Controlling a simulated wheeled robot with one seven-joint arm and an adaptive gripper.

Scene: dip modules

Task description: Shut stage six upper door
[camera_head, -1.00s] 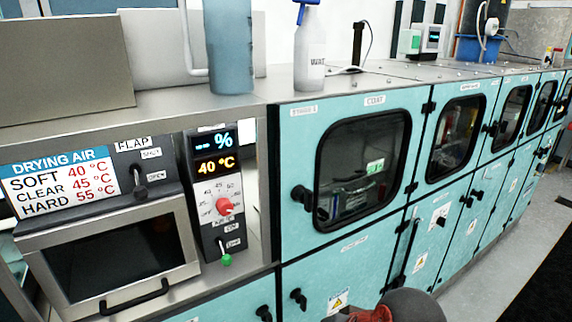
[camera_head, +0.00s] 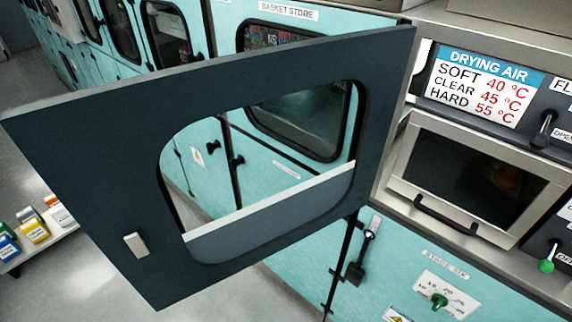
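An upper door (camera_head: 105,140) stands wide open, sticking out from the cabinet row toward the left front. Its dark inner face shows, with a rounded window. A small pale latch piece (camera_head: 135,244) sits near its free left edge. Its right edge meets the cabinet beside the drying panel. A label reading "STAGE SIX" (camera_head: 445,264) is on the turquoise lower front below. The opening behind the door is mostly hidden by the door. My gripper is not in view.
The drying air panel (camera_head: 488,85) and a framed dark window with a black handle (camera_head: 445,215) are at right. Turquoise cabinets, one marked "BASKET STORE" (camera_head: 288,10), run behind the door. A low shelf with small boxes (camera_head: 33,230) stands left. Grey floor shows at lower left.

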